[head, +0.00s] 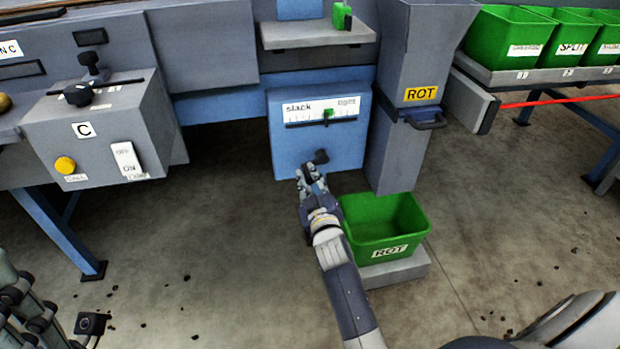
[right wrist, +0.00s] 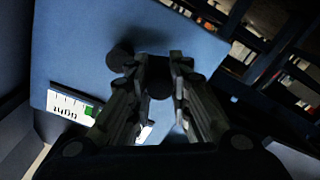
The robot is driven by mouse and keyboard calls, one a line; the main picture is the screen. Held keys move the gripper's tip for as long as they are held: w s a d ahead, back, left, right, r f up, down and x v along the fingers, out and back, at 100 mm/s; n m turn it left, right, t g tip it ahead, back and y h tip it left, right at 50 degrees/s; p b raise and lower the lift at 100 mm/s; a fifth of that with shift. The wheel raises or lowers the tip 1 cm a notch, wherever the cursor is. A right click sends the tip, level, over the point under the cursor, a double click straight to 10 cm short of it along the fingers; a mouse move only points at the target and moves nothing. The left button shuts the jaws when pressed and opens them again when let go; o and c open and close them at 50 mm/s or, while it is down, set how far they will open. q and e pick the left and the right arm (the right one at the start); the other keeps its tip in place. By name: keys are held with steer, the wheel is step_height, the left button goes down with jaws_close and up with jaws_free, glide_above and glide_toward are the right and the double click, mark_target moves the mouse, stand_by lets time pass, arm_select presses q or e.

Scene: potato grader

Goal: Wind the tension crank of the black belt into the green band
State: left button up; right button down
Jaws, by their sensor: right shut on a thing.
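The tension box (head: 285,155) is a blue housing below the machine with a white scale (head: 305,111) reading "slack" at left and "tight" at right. A small green band (head: 328,113) lies right of the scale's middle; I cannot make out a separate pointer. The black crank (head: 321,156) is on the box's front, below the scale. My right gripper (head: 306,176) is at the crank. In the right wrist view, its fingers are shut on the dark round crank knob (right wrist: 160,88), beside another dark round part (right wrist: 120,58). My left gripper (head: 38,318) is partly visible at lower left.
A grey ROT chute (head: 402,145) stands close right of the box, above a green ROT bin (head: 385,218). A grey control box (head: 100,130) marked C is at left. Green bins (head: 508,38) stand at upper right. A grey shelf (head: 315,35) juts out above the scale.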

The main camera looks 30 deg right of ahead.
steer(key=c, duration=1.4)
jaws_free()
steer(key=shift+c, duration=0.2)
step_height(320, 180, up, 10)
steer(key=shift+r, duration=0.1)
